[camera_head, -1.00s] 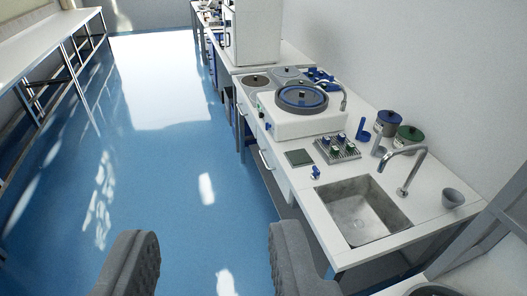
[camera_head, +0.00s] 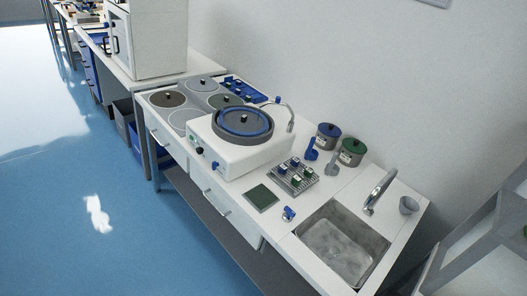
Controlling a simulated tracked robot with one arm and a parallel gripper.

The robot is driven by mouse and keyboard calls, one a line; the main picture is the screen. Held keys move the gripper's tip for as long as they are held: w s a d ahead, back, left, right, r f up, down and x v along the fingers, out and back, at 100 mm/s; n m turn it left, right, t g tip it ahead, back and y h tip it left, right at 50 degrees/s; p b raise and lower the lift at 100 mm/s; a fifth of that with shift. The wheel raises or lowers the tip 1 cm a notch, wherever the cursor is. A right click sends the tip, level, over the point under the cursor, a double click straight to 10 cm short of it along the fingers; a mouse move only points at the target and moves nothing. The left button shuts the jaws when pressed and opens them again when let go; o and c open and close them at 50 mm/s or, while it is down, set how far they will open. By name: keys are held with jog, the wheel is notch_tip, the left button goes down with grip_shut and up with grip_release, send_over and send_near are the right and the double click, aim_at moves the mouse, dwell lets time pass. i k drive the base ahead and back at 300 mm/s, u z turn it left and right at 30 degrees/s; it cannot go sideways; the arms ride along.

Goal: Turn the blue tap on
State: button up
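A small blue and white fitting (camera_head: 289,213), which looks like the blue tap, stands on the white counter just left of the sink (camera_head: 343,246). It is small in the picture, and I cannot tell how its handle is set. A metal faucet (camera_head: 380,190) curves over the back of the sink; I see no water running from it. My gripper is out of the picture.
A white polishing machine (camera_head: 238,150) stands left on the counter. A green square pad (camera_head: 261,197) and a rack of small samples (camera_head: 291,178) lie near the fitting. Blue and green lidded pots (camera_head: 352,152) stand behind. Blue floor lies open at left.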

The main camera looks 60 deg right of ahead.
aim_at(290, 213)
jog(key=z, duration=0.35)
jog(key=i, duration=1)
jog(key=z, duration=0.65)
